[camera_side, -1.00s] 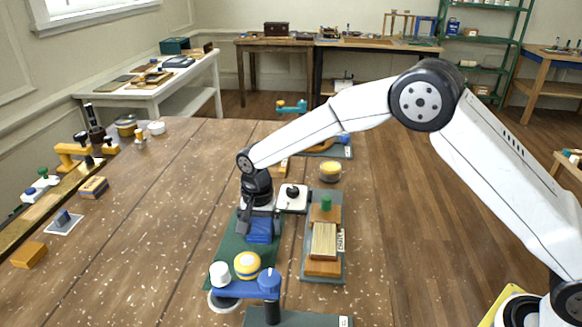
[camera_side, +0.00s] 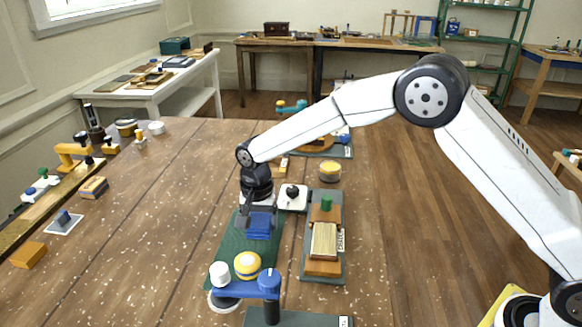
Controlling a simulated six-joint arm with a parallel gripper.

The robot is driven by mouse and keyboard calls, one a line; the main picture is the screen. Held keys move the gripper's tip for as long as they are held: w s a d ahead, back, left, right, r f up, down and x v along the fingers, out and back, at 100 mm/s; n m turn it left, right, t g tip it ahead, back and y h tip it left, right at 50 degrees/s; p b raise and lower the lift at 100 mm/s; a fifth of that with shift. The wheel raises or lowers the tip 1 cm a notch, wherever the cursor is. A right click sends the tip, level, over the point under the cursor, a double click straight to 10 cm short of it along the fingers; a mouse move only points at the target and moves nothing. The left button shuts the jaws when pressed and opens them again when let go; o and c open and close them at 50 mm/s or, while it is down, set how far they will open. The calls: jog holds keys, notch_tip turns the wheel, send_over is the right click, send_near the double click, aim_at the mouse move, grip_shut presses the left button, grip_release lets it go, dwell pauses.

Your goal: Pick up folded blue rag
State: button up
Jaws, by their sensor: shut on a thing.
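The folded blue rag (camera_side: 258,228) is a small blue block-like bundle over the dark green mat (camera_side: 226,250) near the middle of the table. My gripper (camera_side: 259,219) points down with its fingers on either side of the rag and is shut on it. The rag looks slightly above the mat, though the size of the gap is hard to tell. The top of the rag is partly hidden by the fingers.
A blue stand with a white knob and a yellow-topped roll (camera_side: 247,265) stands in front. A grey tray with wooden blocks (camera_side: 323,240) lies to the right. A white box with a black knob (camera_side: 293,198) is close behind it. The table's left middle is mostly bare.

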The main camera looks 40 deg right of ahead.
jog(key=s+d+r, duration=0.3)
jog(key=s+r, duration=0.8)
jog(key=s, duration=0.2)
jog(key=shift+s+d+r, duration=0.3)
dwell(0.4)
jog(key=o, duration=0.7)
jog(key=c, duration=0.6)
jog(key=shift+w+d+r+m, duration=0.2)
jog(key=shift+w+d+m, duration=0.5)
jog(key=shift+d+m, duration=0.75)
jog(key=shift+w+d+r+m, duration=0.15)
jog(key=shift+w+d+m, duration=0.55)
jog(key=shift+d+m, duration=0.7)
jog(key=shift+w+d+r+m, duration=0.2)
jog(key=shift+w+d+m, duration=0.7)
jog(key=shift+m, duration=0.85)
jog(key=shift+s+d+f, duration=0.15)
jog(key=shift+s+d, duration=0.05)
